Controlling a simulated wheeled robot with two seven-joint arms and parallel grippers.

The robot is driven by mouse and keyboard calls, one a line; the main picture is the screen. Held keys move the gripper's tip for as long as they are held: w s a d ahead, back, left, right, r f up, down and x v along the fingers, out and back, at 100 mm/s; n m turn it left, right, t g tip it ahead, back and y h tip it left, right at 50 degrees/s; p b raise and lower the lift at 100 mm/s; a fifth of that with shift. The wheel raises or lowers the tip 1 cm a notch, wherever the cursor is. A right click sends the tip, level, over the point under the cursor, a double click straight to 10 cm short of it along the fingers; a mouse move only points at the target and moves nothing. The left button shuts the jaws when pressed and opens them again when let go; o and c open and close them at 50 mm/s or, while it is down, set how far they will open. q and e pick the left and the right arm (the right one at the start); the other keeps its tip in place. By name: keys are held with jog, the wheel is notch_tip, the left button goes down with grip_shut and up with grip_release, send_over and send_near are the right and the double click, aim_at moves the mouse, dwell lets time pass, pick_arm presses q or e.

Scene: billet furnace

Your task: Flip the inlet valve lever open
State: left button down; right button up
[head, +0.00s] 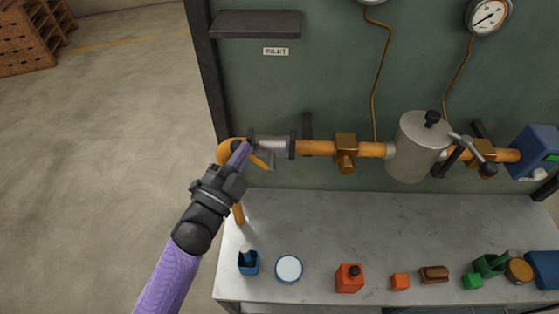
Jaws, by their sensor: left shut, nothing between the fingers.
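My left gripper (240,154) reaches up from the lower left in the head view, shut and empty, at the left end of the pipe run. Its fingers lie in front of the orange pipe elbow (224,151) and just left of the grey valve body (271,145). A small orange lever-like piece (262,161) shows below the valve body, right beside the fingertips. The fingers partly hide this area, so I cannot tell whether they touch it. A small label plate (276,51), possibly reading INLET, is on the panel above. My right gripper is not in view.
The orange pipe (318,148) runs right to a grey canister (417,147) and a second lever with a dark knob (487,168). Below, the bench (330,225) holds a blue cup (248,263), a round white-topped dish (289,268), a red container (349,278) and several small items.

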pick_arm(q)
jog(key=a+f+n+t+y+b, duration=0.4)
jog(key=f+n+y+b, duration=0.2)
jog(key=n, duration=0.8)
jog(key=shift+t+y+b, duration=0.3)
jog(key=shift+t+b, duration=0.1)
jog(key=shift+b, duration=0.75)
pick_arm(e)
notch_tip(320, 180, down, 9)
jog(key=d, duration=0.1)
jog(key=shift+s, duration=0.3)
pick_arm(q)
jog(key=shift+f+y, duration=0.15)
jog(key=shift+y, duration=0.15)
jog(key=shift+a+n, duration=0.1)
jog(key=shift+n, duration=0.2)
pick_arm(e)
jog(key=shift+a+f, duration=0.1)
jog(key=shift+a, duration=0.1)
